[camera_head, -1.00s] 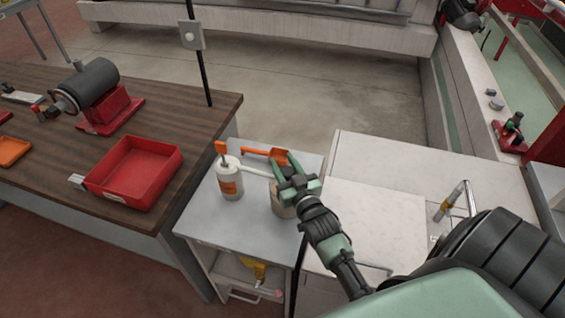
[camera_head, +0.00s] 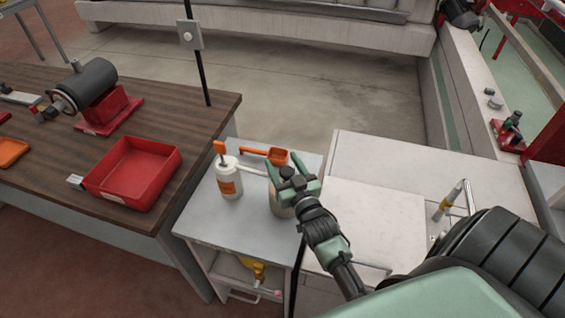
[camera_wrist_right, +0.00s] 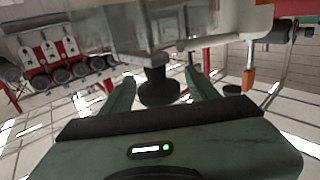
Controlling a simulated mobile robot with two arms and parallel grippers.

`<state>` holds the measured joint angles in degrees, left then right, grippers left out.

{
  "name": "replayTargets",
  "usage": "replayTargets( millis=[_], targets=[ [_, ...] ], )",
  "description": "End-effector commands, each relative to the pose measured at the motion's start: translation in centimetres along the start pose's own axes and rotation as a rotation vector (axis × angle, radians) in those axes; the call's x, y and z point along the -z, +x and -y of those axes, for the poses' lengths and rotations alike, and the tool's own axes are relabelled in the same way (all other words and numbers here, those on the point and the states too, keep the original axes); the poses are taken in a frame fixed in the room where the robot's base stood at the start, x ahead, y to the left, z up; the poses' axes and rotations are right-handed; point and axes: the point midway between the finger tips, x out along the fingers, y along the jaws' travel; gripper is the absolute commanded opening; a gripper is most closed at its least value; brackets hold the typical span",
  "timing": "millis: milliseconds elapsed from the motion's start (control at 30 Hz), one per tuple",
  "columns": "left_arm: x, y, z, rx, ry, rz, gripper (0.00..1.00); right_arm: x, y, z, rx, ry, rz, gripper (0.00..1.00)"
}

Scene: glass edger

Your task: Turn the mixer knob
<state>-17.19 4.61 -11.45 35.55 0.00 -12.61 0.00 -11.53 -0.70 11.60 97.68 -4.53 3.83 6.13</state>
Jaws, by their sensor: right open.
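A black knob (camera_head: 287,172) shows between the fingers of my right gripper (camera_head: 290,165), above a pale round container (camera_head: 279,207) on the small grey cart. My right gripper is open, its green fingers on either side of the knob. In the right wrist view the dark knob (camera_wrist_right: 158,88) sits between the open fingers (camera_wrist_right: 157,92), with a visible gap on each side. A pale, partly see-through body adjoins it. I cannot tell whether either finger touches the knob. The gripper hides part of the container. My left gripper is not in view.
A white bottle with an orange label (camera_head: 229,180) stands left of the container on the cart (camera_head: 212,218). An orange scoop (camera_head: 268,154) lies behind it. A pale counter (camera_head: 380,205) is on the right. The wooden bench (camera_head: 190,110) holds a red bin (camera_head: 133,172).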

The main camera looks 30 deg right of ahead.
Motion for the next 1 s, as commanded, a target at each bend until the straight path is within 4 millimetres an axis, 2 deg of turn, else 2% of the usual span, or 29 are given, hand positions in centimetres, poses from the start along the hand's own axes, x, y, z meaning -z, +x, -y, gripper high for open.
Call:
replayTargets(
  millis=[300,400,533,833,1000],
  targets=[
    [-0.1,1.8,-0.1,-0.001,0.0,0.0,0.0,-0.3,-5.2,0.0,0.0,0.001,0.002,0.6],
    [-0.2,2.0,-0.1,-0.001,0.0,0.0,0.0,-0.2,-6.5,0.0,0.0,0.001,0.001,0.6],
    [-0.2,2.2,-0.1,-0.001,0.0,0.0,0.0,-0.1,-7.2,0.0,0.0,0.001,-0.001,0.6],
    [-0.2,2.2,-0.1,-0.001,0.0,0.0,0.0,0.0,-7.3,0.0,0.001,0.0,-0.002,0.58],
    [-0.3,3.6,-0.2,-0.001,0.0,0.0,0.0,-0.6,-7.2,-1.0,0.037,-0.012,-0.01,0.58]
  ],
)
